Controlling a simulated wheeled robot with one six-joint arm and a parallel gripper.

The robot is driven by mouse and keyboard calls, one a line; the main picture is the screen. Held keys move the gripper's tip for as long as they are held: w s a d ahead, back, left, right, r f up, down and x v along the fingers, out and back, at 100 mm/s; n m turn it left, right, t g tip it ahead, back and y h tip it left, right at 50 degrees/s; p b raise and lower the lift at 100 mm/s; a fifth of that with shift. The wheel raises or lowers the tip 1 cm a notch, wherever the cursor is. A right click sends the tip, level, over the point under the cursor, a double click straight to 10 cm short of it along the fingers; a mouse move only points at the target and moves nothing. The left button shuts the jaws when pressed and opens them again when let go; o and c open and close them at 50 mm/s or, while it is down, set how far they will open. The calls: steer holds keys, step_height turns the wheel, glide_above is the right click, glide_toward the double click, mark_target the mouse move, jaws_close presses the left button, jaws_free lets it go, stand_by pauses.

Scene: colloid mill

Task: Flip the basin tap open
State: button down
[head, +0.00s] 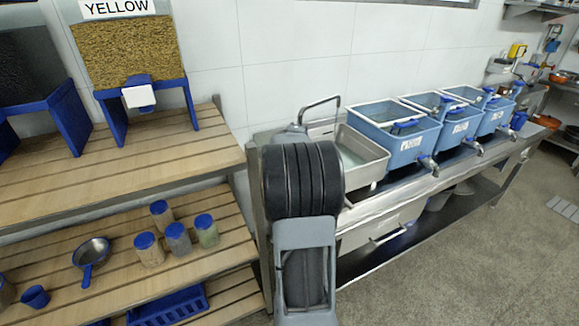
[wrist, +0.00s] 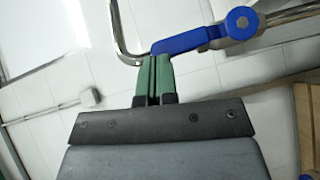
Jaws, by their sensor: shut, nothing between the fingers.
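The basin tap has a blue lever (wrist: 195,40) with a round blue hub (wrist: 241,22), seen in the wrist view. Its bent metal spout (wrist: 118,35) is left of the lever. My gripper (wrist: 154,60) has green fingers pressed together with nothing between them. The fingertips are right at the lever's free left end; I cannot tell whether they touch it. In the head view the tap's spout (head: 320,104) rises behind the steel basin (head: 368,160). My dark arm hides the gripper and the lever there.
Light blue tubs (head: 395,136) with small taps stand on the steel counter right of the basin. A wooden shelf (head: 150,160) with a grain dispenser (head: 125,50) is on the left, with jars (head: 178,238) below.

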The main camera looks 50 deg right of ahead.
stand_by(0.4)
steer(key=f+p+v, duration=0.1)
steer(key=p+v, duration=0.3)
steer(key=v, duration=0.6)
steer(key=shift+r, duration=0.25)
